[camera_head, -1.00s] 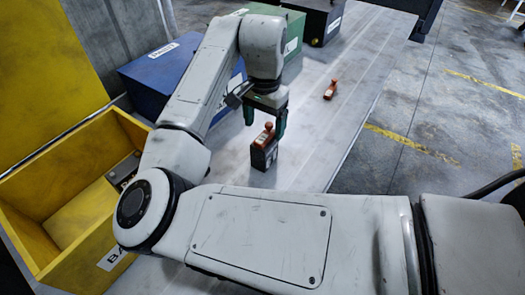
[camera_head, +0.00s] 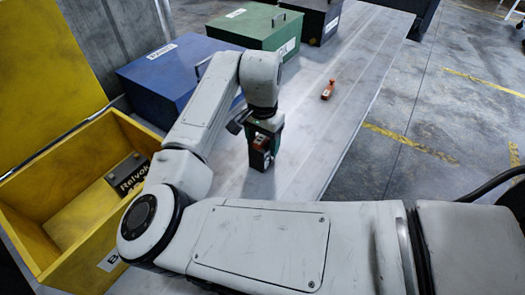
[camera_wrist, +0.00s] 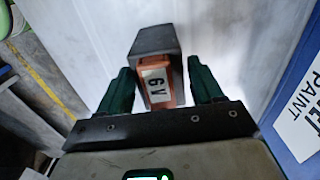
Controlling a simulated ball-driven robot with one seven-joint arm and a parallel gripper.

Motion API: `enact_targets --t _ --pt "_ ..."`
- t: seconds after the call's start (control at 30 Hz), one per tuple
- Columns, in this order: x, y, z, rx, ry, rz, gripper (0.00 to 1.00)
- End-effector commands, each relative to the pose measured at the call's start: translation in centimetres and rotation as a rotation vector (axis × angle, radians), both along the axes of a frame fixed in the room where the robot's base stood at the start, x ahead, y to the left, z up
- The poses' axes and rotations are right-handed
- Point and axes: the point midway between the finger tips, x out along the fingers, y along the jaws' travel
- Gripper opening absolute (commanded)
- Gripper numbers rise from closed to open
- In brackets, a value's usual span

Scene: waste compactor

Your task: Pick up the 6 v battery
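The 6 V battery (camera_head: 259,160) is a dark block with an orange top and stands upright on the grey conveyor surface. In the wrist view the battery (camera_wrist: 157,82) shows its white "6V" label between the fingers. My gripper (camera_head: 264,140) is lowered over it, with one green finger on each side of its orange top. In the wrist view my gripper (camera_wrist: 163,88) is open, and a gap shows between the battery and the right finger. Contact at the left finger is hard to tell.
A yellow bin (camera_head: 35,228) at left holds a dark battery (camera_head: 128,175) marked "Relvok". Blue (camera_head: 170,75), green (camera_head: 262,27) and black (camera_head: 312,18) boxes line the conveyor's far left side. A small orange item (camera_head: 327,90) lies further along the conveyor (camera_head: 345,60), which is otherwise mostly clear.

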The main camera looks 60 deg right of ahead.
Motion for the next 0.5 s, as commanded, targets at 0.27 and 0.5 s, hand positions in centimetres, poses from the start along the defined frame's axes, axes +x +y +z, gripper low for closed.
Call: enact_targets --t 0.27,0.5 --pt "-0.01 -0.01 0.02 0.0 0.0 0.0 0.39" --pt "-0.02 -0.01 0.03 0.0 0.0 -0.001 0.16"
